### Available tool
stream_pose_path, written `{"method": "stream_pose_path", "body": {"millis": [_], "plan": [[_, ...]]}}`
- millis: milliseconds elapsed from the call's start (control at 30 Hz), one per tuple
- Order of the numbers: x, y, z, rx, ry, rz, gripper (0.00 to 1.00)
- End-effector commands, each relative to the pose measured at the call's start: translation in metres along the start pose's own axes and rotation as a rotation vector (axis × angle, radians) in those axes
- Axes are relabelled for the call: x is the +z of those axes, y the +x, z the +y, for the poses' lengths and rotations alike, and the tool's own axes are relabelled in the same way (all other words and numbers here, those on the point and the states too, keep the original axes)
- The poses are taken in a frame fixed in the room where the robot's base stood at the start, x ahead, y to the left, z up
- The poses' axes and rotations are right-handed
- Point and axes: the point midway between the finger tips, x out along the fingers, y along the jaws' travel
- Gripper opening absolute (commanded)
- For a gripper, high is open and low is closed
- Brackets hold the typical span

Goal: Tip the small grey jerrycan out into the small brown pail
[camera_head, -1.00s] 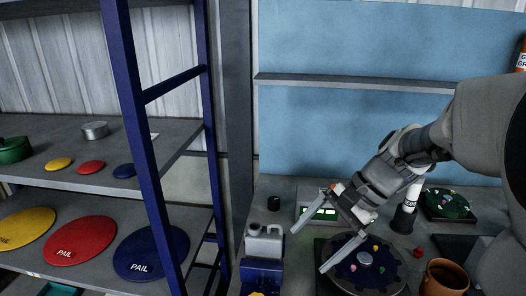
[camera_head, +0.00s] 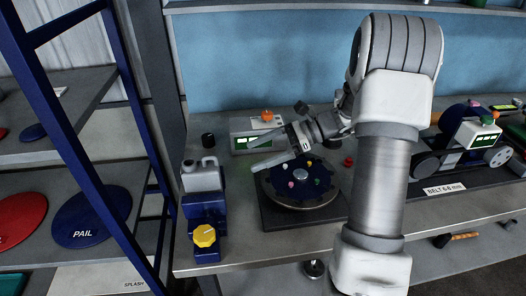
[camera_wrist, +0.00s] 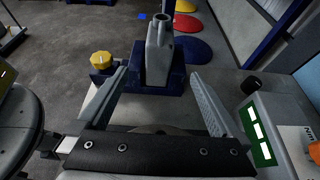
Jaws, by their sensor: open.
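The small grey jerrycan (camera_head: 203,174) stands upright on a blue stand (camera_head: 207,212) with a yellow knob at the left end of the bench. In the wrist view the jerrycan (camera_wrist: 158,52) stands ahead, between the lines of my two fingers. My gripper (camera_head: 257,150) is open and empty, to the right of the jerrycan and apart from it, with its fingers pointing left toward it; it also shows in the wrist view (camera_wrist: 160,85). The brown pail is not in view now; my arm may hide it.
A dark round disc (camera_head: 300,201) with coloured knobs lies below my gripper. A scale with a green display (camera_head: 257,142) stands behind, with a small black cylinder (camera_head: 208,140) to its left. A blue-framed shelf (camera_head: 88,165) is at left. Belt machinery (camera_head: 465,150) is at right.

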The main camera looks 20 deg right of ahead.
Motion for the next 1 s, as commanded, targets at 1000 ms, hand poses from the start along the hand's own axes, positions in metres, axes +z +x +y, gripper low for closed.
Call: {"method": "stream_pose_path", "body": {"millis": [1000], "plan": [[0.0, 0.163, 0.002, 0.004, -0.003, 0.002, 1.0]]}}
